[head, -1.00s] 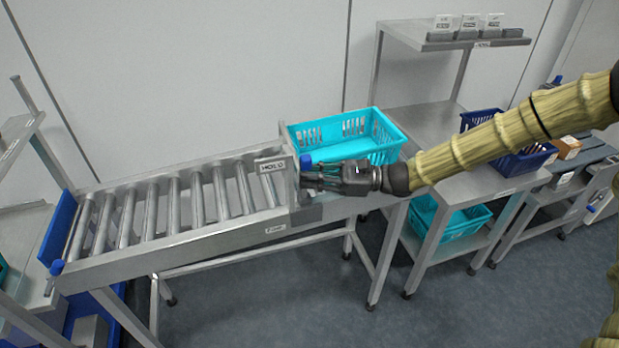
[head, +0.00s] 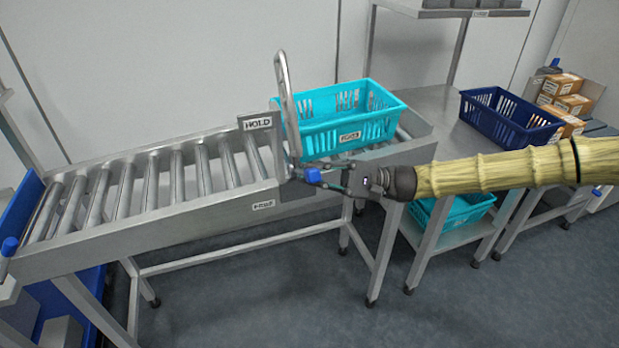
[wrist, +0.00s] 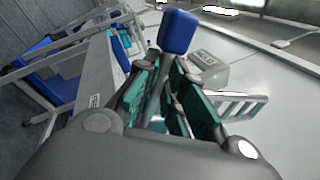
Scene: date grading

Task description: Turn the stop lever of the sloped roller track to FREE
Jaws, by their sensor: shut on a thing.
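The sloped roller track (head: 130,235) runs across the head view, lower at the left. The stop lever's blue knob (head: 313,176) shows at the track's near side, right of the HOLD plate (head: 257,124) and of the FREE label (head: 263,205). My gripper (head: 328,177) is shut on the lever; in the wrist view the dark lever stem and blue knob (wrist: 178,32) stick out between the teal finger pads. The fingers hide the lever's lower part. A metal loop (head: 284,90) stands upright at the stop, beside the turquoise crate (head: 345,133) on the track's upper end.
A bench with a dark blue crate (head: 510,118) and small cartons (head: 570,95) stands to the right. Another turquoise crate (head: 455,213) sits on the shelf below. A blue end stop (head: 25,205) closes the track's low end. The floor in front is clear.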

